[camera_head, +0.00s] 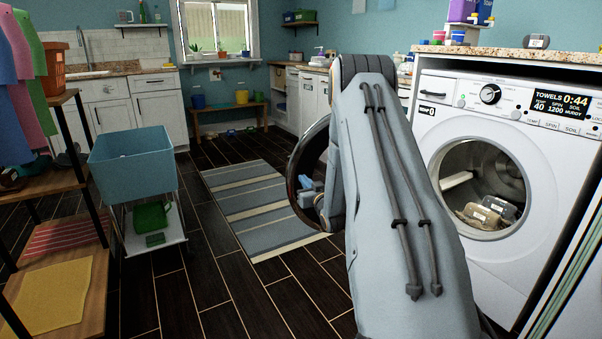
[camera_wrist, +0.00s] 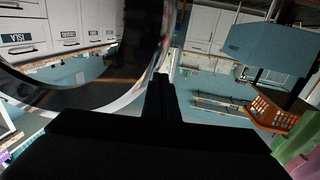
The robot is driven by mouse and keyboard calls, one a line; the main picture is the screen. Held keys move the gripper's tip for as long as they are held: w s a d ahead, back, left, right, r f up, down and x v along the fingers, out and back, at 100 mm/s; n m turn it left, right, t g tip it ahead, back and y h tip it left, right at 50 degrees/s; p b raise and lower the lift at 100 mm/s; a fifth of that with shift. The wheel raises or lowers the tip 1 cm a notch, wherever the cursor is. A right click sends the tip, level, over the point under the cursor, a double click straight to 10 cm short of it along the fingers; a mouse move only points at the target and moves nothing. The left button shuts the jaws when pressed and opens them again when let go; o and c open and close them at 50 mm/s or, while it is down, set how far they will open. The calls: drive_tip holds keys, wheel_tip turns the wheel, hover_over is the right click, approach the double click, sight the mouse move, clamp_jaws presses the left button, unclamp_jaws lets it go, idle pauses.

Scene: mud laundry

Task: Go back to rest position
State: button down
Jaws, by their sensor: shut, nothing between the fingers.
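My arm rises through the middle of the head view and hides part of the washing machine's left side. My gripper (camera_wrist: 160,82) shows as a dark shape in the wrist view, with its fingers together and nothing held. In the head view it is mostly hidden behind my arm, close to the open round washer door (camera_head: 296,163). The door's ring also fills the left of the wrist view (camera_wrist: 75,92), beside my gripper; I cannot tell whether they touch. The washing machine (camera_head: 450,130) stands at the right, with several packed items (camera_head: 490,210) in its drum opening.
A blue tub cart (camera_head: 130,165) stands left of a striped rug (camera_head: 250,205). A wooden shelf rack (camera_head: 80,265) with an orange basket (camera_head: 54,67) is at the far left. A bench (camera_head: 230,107) is at the back. Dark floor is clear between cart and rug.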

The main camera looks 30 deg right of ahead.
drive_tip(key=shift+v, duration=2.3)
